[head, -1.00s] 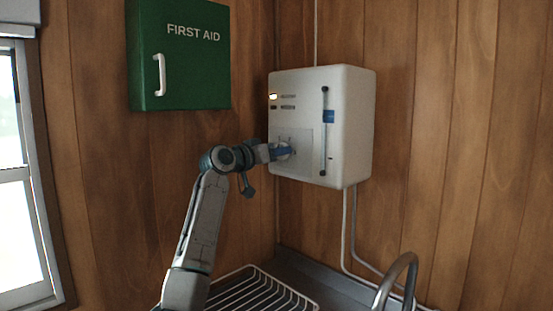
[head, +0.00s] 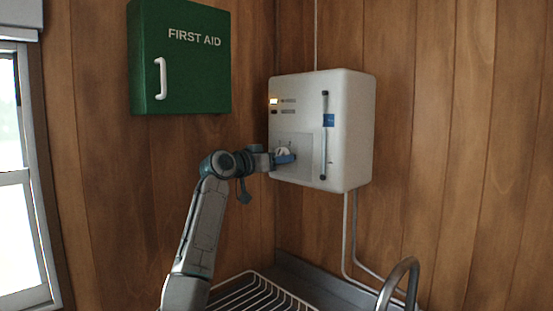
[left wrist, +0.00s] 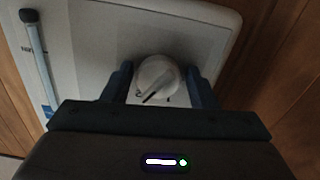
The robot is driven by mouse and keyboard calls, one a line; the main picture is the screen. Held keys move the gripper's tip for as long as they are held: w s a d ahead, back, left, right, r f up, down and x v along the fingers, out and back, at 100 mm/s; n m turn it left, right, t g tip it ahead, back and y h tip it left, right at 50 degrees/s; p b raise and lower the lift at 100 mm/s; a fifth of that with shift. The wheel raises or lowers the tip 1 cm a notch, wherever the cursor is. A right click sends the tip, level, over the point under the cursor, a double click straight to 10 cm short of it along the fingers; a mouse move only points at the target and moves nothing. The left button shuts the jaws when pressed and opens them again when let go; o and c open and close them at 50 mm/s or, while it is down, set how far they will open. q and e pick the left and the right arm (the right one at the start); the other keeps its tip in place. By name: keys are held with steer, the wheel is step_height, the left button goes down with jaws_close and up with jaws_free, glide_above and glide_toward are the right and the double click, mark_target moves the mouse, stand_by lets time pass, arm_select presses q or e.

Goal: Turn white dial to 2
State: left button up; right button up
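The white dial (head: 283,151) is on the front panel of a white wall-mounted box (head: 350,135). My left gripper (head: 279,156) is at the dial, with a blue finger partly covering it. In the left wrist view, the dial (left wrist: 158,78) sits between the two fingers of my left gripper (left wrist: 159,86), with narrow gaps on both sides, so the gripper looks open around it. A dark mark shows on the dial's lower part there; the scale numbers are too small to read. My right gripper is not in view.
A sight tube (head: 324,135) with a blue label runs down the box right of the dial. A green first aid cabinet (head: 190,70) hangs above my left arm. Below are a wire rack (head: 262,292) and a curved metal tap (head: 402,275).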

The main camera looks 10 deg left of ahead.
arm_select(q)
steer(key=shift+o, duration=0.6)
steer(key=shift+r, duration=0.15)
steer(key=shift+s, duration=0.1)
steer(key=b+v, duration=0.3)
steer(key=v, duration=0.7)
steer(key=shift+s+a+b, duration=0.25)
steer(key=shift+s+b, duration=0.05)
steer(key=shift+b, duration=0.05)
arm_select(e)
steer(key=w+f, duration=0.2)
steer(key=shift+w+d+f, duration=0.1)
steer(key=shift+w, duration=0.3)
